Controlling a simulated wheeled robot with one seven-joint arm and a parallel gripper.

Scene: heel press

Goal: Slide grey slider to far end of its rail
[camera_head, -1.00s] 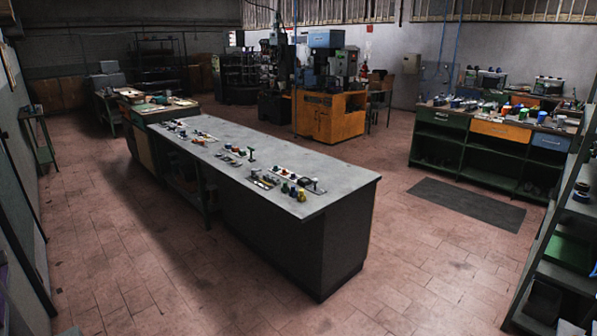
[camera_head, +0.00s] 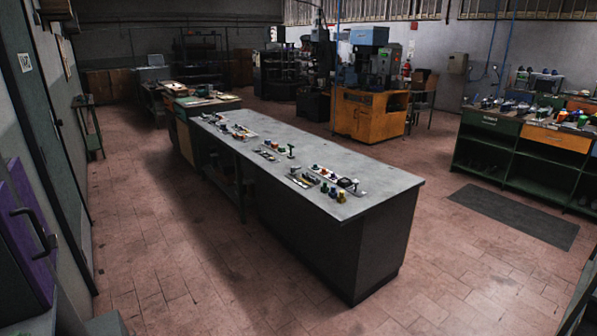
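The long grey-topped workbench (camera_head: 375,165) stands in the middle of the room. Several small groups of controls and fittings lie along its top, some dark, some green, some yellow. One group (camera_head: 331,181) sits near the bench's closer end, another (camera_head: 277,152) about the middle, and another (camera_head: 231,128) toward the far end. The grey slider and its rail are too small to pick out at this distance. My gripper is not in view.
Open tiled floor (camera_head: 180,250) lies left of the bench and in front of it. A purple cabinet (camera_head: 25,230) with a dark handle is close at left. An orange machine (camera_head: 368,115) stands behind the bench. A dark mat (camera_head: 513,215) and green shelving (camera_head: 520,155) are at right.

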